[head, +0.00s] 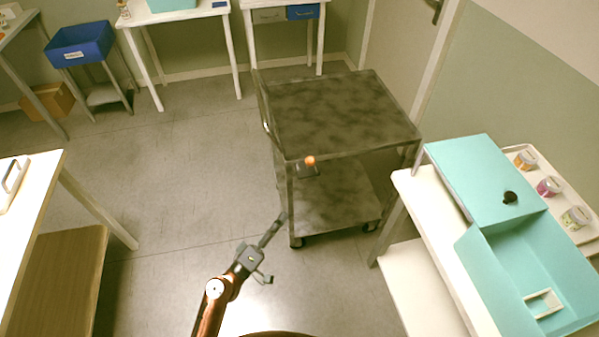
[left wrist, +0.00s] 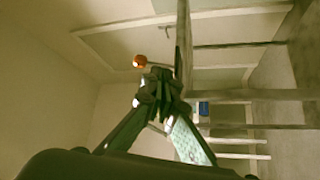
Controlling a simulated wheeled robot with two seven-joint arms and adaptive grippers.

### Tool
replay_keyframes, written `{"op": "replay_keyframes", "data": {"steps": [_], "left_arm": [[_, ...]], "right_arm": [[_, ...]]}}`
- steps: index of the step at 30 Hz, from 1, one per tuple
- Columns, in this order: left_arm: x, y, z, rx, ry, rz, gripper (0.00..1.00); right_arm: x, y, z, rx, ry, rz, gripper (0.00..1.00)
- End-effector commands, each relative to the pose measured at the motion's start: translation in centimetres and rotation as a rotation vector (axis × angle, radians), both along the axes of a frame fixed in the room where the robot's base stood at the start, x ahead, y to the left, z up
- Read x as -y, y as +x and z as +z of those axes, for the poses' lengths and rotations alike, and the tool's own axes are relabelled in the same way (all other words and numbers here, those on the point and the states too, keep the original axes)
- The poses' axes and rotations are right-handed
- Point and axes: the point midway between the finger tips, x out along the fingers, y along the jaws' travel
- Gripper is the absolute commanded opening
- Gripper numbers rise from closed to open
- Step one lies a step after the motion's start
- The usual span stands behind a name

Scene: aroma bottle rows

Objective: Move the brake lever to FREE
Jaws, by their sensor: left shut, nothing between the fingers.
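The brake lever (head: 310,161) has an orange knob and sits at the front edge of the dark cart (head: 340,110), just below the top shelf. Its lower part is against a small dark plate, and any FREE marking is too small to read. The orange knob also shows in the left wrist view (left wrist: 139,61), just beyond and to the left of the fingertips. My left gripper (head: 279,219) is shut and empty, below and to the left of the lever in the head view, apart from it. It also shows in the left wrist view (left wrist: 156,88). My right gripper is out of view.
A white table (head: 408,183) with a turquoise box (head: 485,175) and several jars stands at the right. Blue bin (head: 78,45) and white tables line the back. The floor left of the cart is clear.

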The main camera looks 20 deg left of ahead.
Motion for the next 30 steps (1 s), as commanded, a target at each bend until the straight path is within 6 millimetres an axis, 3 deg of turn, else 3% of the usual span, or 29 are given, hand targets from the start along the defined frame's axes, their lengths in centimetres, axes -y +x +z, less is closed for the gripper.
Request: {"op": "replay_keyframes", "data": {"steps": [1,4,19,23,30], "left_arm": [[-0.5,0.3,1.9,0.027,-0.038,0.016,0.00],[-1.2,0.6,3.4,0.051,-0.089,0.038,0.00],[-1.2,1.4,4.1,0.059,-0.104,0.042,0.00],[-0.8,3.0,4.9,0.061,-0.104,0.040,0.00],[0.3,7.6,6.6,0.062,-0.105,0.041,0.00]], "right_arm": [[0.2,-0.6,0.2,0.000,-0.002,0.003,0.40],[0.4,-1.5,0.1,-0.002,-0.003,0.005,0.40],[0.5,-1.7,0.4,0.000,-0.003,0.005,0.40],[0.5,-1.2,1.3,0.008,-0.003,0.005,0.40],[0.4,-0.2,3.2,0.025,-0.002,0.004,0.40]]}}
